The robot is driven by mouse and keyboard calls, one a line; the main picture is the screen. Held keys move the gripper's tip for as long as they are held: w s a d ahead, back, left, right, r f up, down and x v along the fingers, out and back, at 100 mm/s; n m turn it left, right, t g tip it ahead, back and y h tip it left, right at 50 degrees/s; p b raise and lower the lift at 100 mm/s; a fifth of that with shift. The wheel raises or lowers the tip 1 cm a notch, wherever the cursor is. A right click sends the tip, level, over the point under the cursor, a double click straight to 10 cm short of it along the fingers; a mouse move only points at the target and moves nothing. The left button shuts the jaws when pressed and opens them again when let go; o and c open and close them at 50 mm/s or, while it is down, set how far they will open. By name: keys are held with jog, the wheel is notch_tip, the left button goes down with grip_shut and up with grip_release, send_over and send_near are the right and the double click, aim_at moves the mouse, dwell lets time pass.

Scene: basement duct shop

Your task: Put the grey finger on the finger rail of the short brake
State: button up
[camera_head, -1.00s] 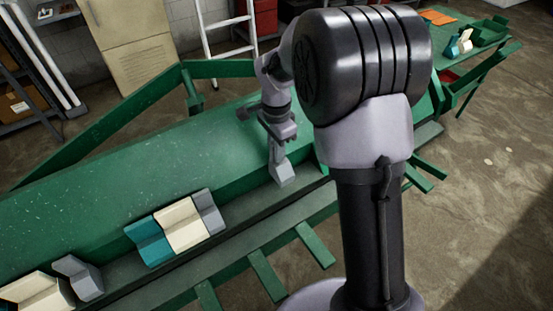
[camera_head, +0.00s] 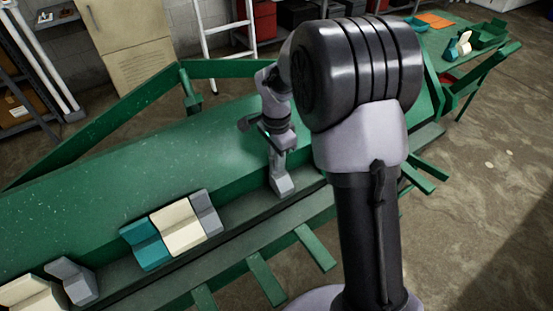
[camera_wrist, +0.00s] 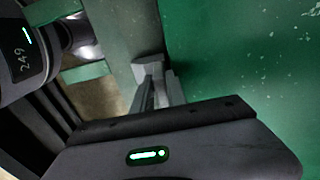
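The grey finger (camera_head: 282,185) hangs upright below my gripper (camera_head: 279,158), at the right part of the short brake's finger rail (camera_head: 240,206). My gripper looks shut on its upper part. In the wrist view the grey finger (camera_wrist: 149,68) shows beyond the gripper's narrow fingertips (camera_wrist: 158,86), between green surfaces. Its foot is at or just above the rail; I cannot tell if it touches. To its left on the rail stand a teal finger (camera_head: 147,246), a cream one (camera_head: 178,228) and another grey one (camera_head: 207,213), side by side.
Further left stand another grey finger (camera_head: 73,280) and a cream one (camera_head: 30,292). A bare rail gap separates the held finger from the row. The green brake body (camera_head: 110,195) slopes up behind. A green bench (camera_head: 455,55) with small items stands at the back right.

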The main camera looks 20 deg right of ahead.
jog(key=shift+s+f, duration=0.1)
jog(key=shift+f, duration=0.1)
notch_tip(320, 180, up, 13)
jog(key=p, duration=0.5)
notch_tip(320, 180, up, 5)
jog(key=n+t, duration=0.1)
jog(key=n, duration=0.1)
send_over(276, 182)
jog(key=s+a+r+n+t+y, duration=0.1)
jog(key=s+n, duration=0.3)
jog(key=s, duration=0.7)
jog(key=s+a+r+n+t+y, duration=0.1)
jog(key=s+a+r+n+t, duration=0.1)
jog(key=s, duration=0.8)
notch_tip(276, 182, up, 2)
jog(key=shift+s+r+n+t, duration=0.1)
jog(key=shift+s+n+t, duration=0.25)
jog(key=shift+n+t, duration=0.6)
notch_tip(276, 182, down, 6)
jog(key=b, duration=0.6)
jog(key=shift+f+b, duration=0.25)
jog(key=shift+b, duration=0.05)
